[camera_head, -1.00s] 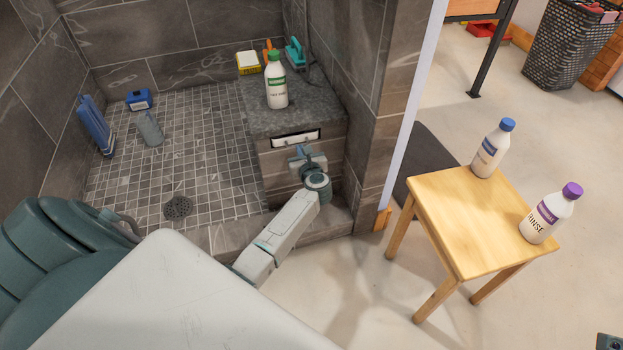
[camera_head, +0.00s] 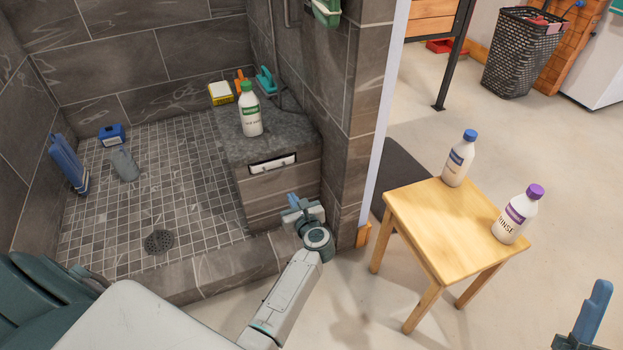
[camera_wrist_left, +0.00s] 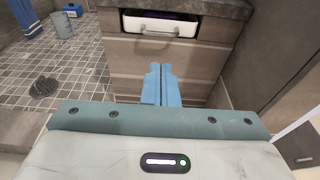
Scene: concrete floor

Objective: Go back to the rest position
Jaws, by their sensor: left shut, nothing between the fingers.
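My left gripper (camera_head: 292,202) is in front of the tiled bench, below and to the right of its small drawer (camera_head: 272,164). Its blue fingers are together and empty; they also show shut in the left wrist view (camera_wrist_left: 161,84), pointing at the bench front, apart from the drawer handle. My right gripper (camera_head: 594,312) shows only partly at the lower right edge, a blue finger pointing up. Whether it is open is unclear. In the left wrist view the white drawer front (camera_wrist_left: 160,26) sits under the bench top, with a dark gap above it.
A green-capped bottle (camera_head: 250,112) stands on the bench (camera_head: 290,138). A wooden stool (camera_head: 440,225) at right bears a blue-capped bottle (camera_head: 458,160) and a purple-capped bottle (camera_head: 516,216). A wall corner (camera_head: 362,120) stands close to my left arm.

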